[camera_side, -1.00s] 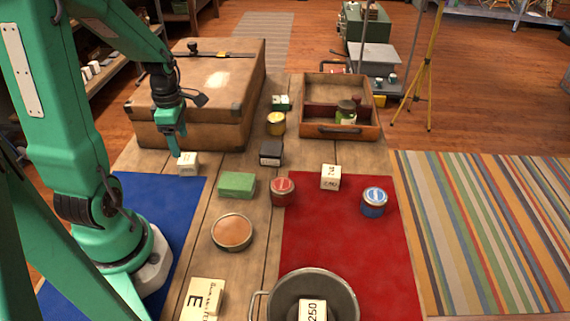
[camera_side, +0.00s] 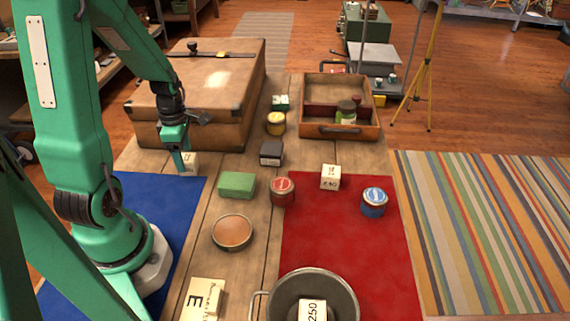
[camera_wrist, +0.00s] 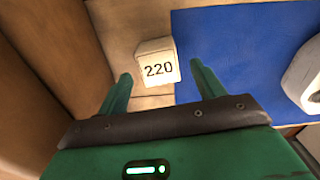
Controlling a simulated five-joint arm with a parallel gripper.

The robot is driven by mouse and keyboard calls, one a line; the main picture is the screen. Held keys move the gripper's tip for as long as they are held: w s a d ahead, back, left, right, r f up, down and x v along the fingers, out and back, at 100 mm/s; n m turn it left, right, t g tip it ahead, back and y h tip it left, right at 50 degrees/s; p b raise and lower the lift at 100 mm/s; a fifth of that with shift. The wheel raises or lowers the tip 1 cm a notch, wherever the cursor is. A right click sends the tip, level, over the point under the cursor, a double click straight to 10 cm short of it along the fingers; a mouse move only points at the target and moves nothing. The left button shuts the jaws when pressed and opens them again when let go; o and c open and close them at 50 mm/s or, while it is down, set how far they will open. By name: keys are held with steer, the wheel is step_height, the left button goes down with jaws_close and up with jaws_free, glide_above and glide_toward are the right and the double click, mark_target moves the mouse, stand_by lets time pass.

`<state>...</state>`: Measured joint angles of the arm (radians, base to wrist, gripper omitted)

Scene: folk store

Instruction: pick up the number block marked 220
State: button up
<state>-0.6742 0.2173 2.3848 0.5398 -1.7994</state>
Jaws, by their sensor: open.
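The number block marked 220 (camera_wrist: 157,66) is a cream cube on the bare wood at the edge of the blue mat (camera_wrist: 235,45). Its number reads clearly in the wrist view, ahead of and between my two fingertips. My gripper (camera_wrist: 160,84) is open and empty. In the side view my gripper (camera_side: 180,163) is low, right at the block (camera_side: 191,161), and its finger hides part of the block's left side. I cannot tell from these views whether a finger touches it.
A large brown case (camera_side: 205,85) stands just behind my gripper. A green block (camera_side: 237,185), a dark box (camera_side: 271,153) and tins stand to the right. Another cream block (camera_side: 331,177) is on the red mat (camera_side: 345,245).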

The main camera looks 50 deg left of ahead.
steer(key=shift+f, duration=1.4)
steer(key=shift+c, duration=0.5)
steer(key=c, duration=1)
